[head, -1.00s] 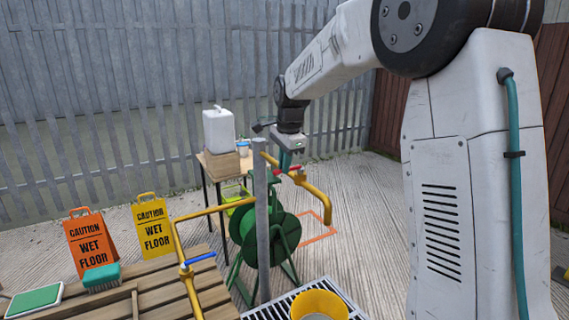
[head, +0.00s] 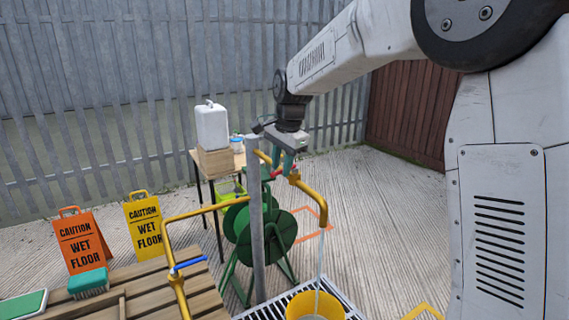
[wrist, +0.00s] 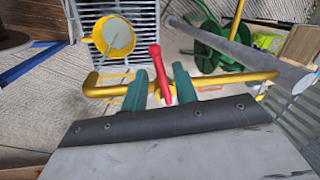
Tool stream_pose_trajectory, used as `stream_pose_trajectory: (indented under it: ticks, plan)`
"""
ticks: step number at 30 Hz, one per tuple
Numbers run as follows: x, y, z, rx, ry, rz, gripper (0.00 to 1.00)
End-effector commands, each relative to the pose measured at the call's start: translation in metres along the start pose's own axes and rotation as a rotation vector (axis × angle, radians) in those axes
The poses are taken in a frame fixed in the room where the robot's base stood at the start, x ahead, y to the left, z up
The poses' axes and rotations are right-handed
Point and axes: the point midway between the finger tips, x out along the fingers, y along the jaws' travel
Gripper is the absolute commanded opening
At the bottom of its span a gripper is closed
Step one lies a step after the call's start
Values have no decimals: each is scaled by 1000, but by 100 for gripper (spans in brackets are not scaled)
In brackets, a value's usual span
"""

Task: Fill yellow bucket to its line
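The yellow bucket (head: 316,306) stands on the drain grate under the yellow pipe's spout (head: 325,222). A thin stream of water (head: 320,268) runs from the spout into it. In the wrist view the bucket (wrist: 120,37) shows pale water inside; I cannot make out its fill line. My gripper (head: 284,170) is down at the tap on this pipe. In the wrist view its two teal fingers (wrist: 160,80) are apart, one on each side of the red lever (wrist: 158,66). Gaps show beside the lever.
A second yellow pipe has a blue lever (head: 189,263). A grey post (head: 256,215) and green hose reel (head: 275,233) stand close by. A wooden pallet bench (head: 150,290) holds a brush (head: 88,283). Two wet-floor signs (head: 81,243) stand behind. Open floor lies right.

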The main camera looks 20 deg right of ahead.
Motion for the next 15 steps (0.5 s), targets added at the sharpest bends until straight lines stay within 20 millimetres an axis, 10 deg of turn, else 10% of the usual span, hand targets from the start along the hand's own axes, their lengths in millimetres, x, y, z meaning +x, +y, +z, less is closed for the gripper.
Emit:
stream_pose_trajectory:
  ticks: [15]
  plan:
    - [-28,0,-1,1,2,-5,33]
